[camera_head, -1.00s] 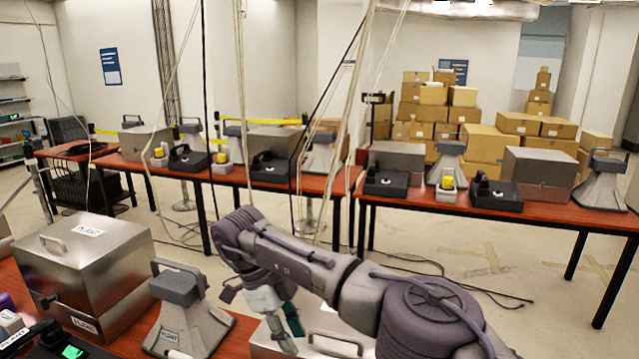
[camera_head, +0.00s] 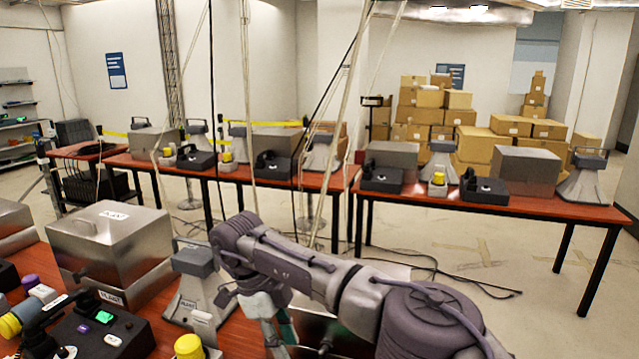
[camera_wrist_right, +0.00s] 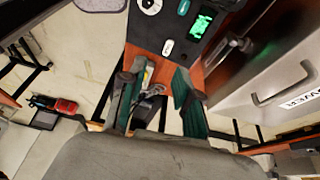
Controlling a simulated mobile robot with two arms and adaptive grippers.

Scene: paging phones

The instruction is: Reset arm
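My right arm enters the head view from the lower right and bends down over the near table. Its gripper (camera_head: 275,335) hangs at the bottom edge, partly cut off and hidden by the wrist. In the right wrist view its two fingers stand apart with nothing between them, so this gripper (camera_wrist_right: 152,90) is open and empty. A dark console (camera_wrist_right: 185,22) with a lit green display lies beyond the fingertips. My left gripper is in neither view.
The near table carries a steel box (camera_head: 110,245), a grey horn speaker (camera_head: 195,290) and a black phone console (camera_head: 95,335). A yellow-topped piece (camera_head: 188,345) stands before the speaker. Far tables (camera_head: 480,198) hold similar sets. Cartons (camera_head: 500,140) stand behind.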

